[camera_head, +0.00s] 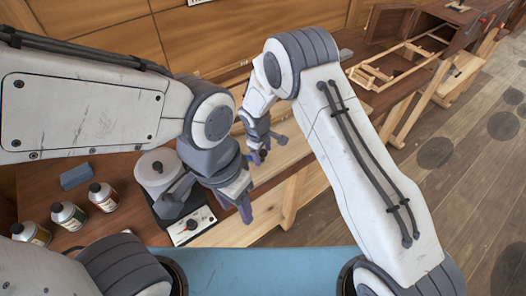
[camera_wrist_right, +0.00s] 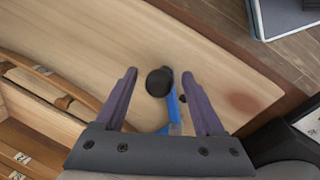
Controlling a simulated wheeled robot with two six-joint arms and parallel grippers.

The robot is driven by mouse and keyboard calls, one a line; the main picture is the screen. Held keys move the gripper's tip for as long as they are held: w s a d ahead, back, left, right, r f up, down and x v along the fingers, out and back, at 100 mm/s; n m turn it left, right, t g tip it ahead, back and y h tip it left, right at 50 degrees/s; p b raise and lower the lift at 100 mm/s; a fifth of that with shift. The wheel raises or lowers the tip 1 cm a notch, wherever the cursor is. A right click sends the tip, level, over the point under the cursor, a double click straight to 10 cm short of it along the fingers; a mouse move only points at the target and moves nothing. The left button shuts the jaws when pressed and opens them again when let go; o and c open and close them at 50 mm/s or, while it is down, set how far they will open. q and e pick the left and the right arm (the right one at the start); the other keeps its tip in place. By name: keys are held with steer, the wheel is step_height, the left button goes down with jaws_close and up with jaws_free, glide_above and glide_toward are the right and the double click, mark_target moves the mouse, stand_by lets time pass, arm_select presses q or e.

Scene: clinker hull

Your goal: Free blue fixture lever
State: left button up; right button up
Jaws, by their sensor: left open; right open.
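The blue fixture lever (camera_wrist_right: 173,108) shows in the right wrist view, with a round black knob (camera_wrist_right: 159,82) at its end. It stands over a pale wooden board. My right gripper (camera_wrist_right: 160,73) is open, with one dark purple finger on each side of the lever; I see a gap to both fingers. In the head view the right gripper (camera_head: 259,154) hangs over the bench beside a small blue part (camera_head: 280,138), probably of the fixture. My left gripper (camera_head: 242,207) is open and empty, lower in the picture, near the bench's front edge.
A white pot (camera_head: 158,168) on a dark base with a control panel (camera_head: 190,225) stands left of my left gripper. Several bottles (camera_head: 68,215) and a blue block (camera_head: 76,176) stand further left. A wooden frame (camera_head: 400,65) lies at the back right. Floor is clear at right.

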steer(key=shift+f, duration=0.25)
jaws_close()
steer(key=shift+w, duration=0.1)
stand_by(1.2)
